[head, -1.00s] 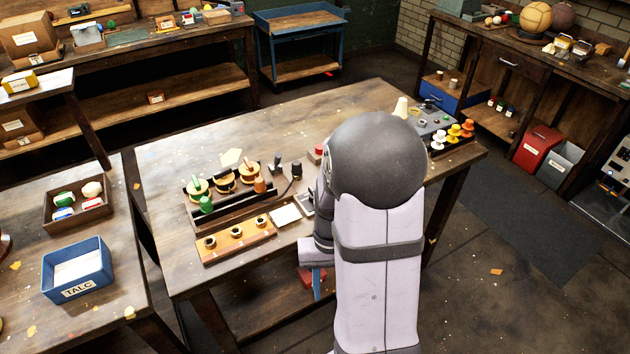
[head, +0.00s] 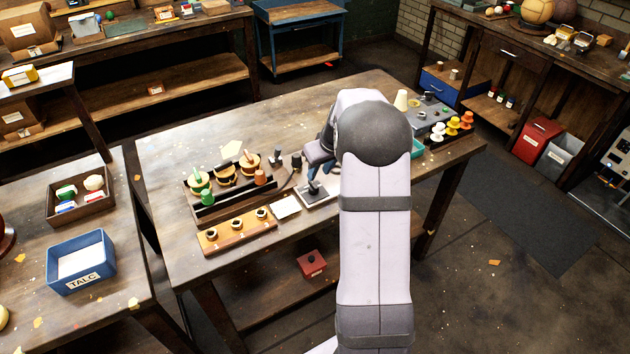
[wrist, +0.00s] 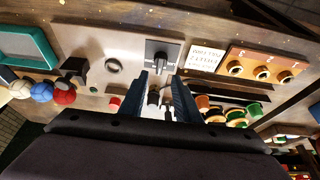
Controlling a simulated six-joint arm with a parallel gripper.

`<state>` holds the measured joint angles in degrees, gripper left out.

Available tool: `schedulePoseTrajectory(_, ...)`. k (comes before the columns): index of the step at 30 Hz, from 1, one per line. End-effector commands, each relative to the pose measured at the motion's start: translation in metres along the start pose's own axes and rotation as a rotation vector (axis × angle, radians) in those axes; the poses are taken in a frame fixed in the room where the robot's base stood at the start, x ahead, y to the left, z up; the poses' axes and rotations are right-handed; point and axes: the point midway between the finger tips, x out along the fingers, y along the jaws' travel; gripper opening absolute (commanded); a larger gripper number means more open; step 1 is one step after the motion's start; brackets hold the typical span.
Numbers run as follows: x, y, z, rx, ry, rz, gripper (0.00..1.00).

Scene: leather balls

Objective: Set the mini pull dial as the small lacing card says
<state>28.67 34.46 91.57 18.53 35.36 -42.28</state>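The small lacing card (head: 286,207), white, lies just left of the plate. In the wrist view the card (wrist: 206,58) shows lines of print, upside down and too small to read surely. My gripper (wrist: 160,80) is open, its two blue fingers apart with nothing held. The dial's setting cannot be read.
A wooden board with three dark-rimmed cups (head: 237,232) lies left of the card, numbered in the wrist view (wrist: 262,70). Behind it stands a rack with several coloured spools (head: 225,190).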

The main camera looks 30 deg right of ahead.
Motion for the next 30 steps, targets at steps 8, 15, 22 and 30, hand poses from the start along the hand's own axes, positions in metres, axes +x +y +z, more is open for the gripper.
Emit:
schedulePoseTrajectory(8, 0.016, -0.001, 0.000, 0.002, -0.004, -0.002, 0.30)
schedulePoseTrajectory(15, 0.045, -0.001, 0.000, 0.003, -0.004, -0.002, 0.30)
schedulePoseTrajectory(22, 0.065, 0.000, 0.000, 0.003, -0.002, -0.001, 0.30)
schedulePoseTrajectory(30, 0.073, 0.000, 0.000, 0.003, -0.001, 0.000, 0.30)
